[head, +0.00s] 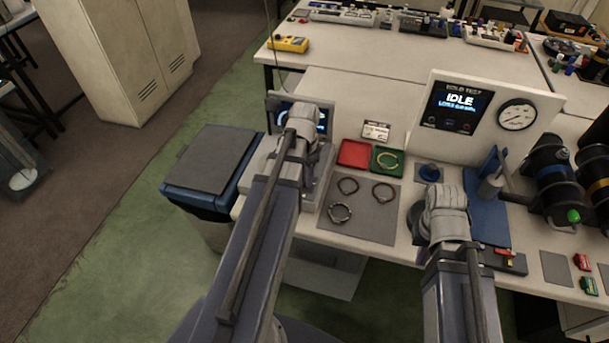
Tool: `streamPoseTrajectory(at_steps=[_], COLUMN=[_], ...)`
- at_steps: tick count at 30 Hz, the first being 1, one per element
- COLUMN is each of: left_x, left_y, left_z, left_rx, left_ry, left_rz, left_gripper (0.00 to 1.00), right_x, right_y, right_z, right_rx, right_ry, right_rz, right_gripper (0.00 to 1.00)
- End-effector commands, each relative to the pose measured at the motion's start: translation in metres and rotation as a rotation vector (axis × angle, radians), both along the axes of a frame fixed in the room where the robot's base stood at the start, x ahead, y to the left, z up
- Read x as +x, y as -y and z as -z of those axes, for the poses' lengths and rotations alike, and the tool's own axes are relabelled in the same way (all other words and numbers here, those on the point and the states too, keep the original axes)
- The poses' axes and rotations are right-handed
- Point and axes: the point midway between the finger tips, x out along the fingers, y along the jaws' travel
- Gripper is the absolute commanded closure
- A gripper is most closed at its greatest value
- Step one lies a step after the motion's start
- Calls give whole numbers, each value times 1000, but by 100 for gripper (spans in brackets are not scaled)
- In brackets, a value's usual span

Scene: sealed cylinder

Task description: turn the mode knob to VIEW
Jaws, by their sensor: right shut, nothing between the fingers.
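I cannot make out a mode knob or a VIEW label. A device with a lit blue screen (306,117) stands at the left of the bench, largely covered by my left arm, whose wrist is in front of it. My left gripper is hidden behind that wrist. A white test panel (484,98) at the right has a display reading IDLE, small controls below it and a round gauge (516,115). My right gripper (418,225) is shut and empty, mostly hidden by its wrist, low over the bench front, apart from the panel.
A red tray (355,153) and a green tray (386,161) holding a ring sit mid-bench. Several rings lie on a grey mat (366,224). A blue stand (489,218) and dark cylinders (556,178) crowd the right. A bin (205,170) stands at the left.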

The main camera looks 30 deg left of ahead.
Motion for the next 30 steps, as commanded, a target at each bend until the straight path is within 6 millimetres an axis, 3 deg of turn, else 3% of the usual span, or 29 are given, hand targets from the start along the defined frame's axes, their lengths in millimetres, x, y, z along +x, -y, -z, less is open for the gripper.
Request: streamPoseTrajectory(at_steps=[30], left_x=[0], left_y=[-1], left_z=[0], left_rx=[0], left_ry=[0], left_rz=[-966], left_gripper=[100], right_x=[0], right_y=[0], right_z=[0], right_rx=[0], right_ry=[0], right_rz=[0], right_gripper=[100])
